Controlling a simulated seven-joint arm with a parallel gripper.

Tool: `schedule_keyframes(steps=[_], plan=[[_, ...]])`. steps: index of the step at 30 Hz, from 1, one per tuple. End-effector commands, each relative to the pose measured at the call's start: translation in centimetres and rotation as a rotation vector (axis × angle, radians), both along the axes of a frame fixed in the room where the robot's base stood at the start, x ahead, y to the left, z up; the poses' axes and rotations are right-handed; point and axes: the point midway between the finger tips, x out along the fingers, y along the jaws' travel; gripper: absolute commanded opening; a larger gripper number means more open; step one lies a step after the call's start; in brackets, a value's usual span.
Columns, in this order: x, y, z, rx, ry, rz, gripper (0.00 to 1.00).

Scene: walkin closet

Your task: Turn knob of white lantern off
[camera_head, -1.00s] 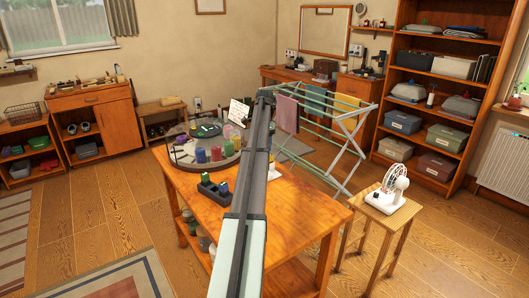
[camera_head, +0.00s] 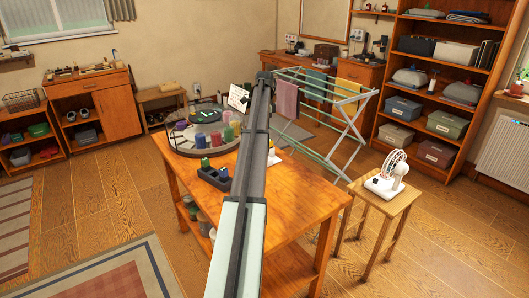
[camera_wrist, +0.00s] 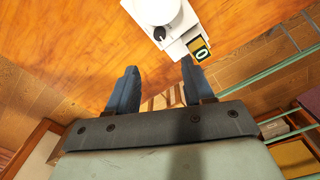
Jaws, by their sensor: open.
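The white lantern (camera_wrist: 153,10) shows at the top of the wrist view, on the wooden table, with part of it cut off by the frame edge. A dark round knob (camera_wrist: 159,33) is on its side facing me. My gripper (camera_wrist: 158,66) is open and empty, its two blue-grey fingers apart, with the knob beyond the fingertips and between their lines. No contact shows. In the head view only a small white part of what looks like the lantern (camera_head: 273,156) shows beside my arm; my arm hides the rest and the gripper.
On the table (camera_head: 290,205), a round tray (camera_head: 178,146) holds coloured jars, and a dark holder (camera_head: 213,177) stands nearer. A drying rack (camera_head: 340,115) stands behind; a white fan (camera_head: 388,180) sits on a stool at right.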

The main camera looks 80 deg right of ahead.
Motion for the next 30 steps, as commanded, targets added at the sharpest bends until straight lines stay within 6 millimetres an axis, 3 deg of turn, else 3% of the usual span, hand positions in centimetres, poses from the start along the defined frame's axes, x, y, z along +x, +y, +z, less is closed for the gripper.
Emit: schedule_keyframes(steps=[8, 24, 30], plan=[[0.0, 0.1, -1.2, 0.003, 0.002, -0.074, 0.52], [-0.1, 0.3, -10.1, 0.003, 0.001, -0.071, 0.52], [-0.1, 0.3, -12.5, 0.002, 0.002, -0.071, 0.52]])
